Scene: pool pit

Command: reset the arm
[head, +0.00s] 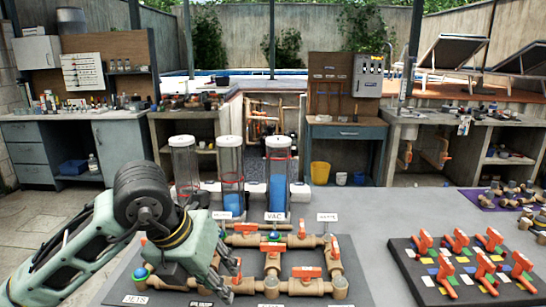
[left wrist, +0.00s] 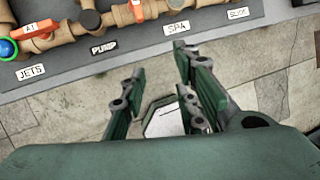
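My left gripper (head: 234,278) is in front of the left part of a brass pipe manifold (head: 286,287) with orange valve handles, in the head view. In the left wrist view its dark green fingers (left wrist: 160,72) stand apart with nothing between them. They point toward the panel's labelled edge, with paving below. In that view the panel (left wrist: 215,22) carries labels reading JETS, PUMP, SPA and SLIDE. The gripper appears clear of the pipes, though the head view hides part of the manifold behind it. My right arm and gripper are not in view.
Clear cylinders (head: 230,177), two with blue inside, stand behind the manifold. A dark board of orange-handled valves (head: 470,271) lies at right, near a purple mat (head: 487,200) with fittings. Grey tabletop is free between the boards. Workbenches (head: 100,148) line the back.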

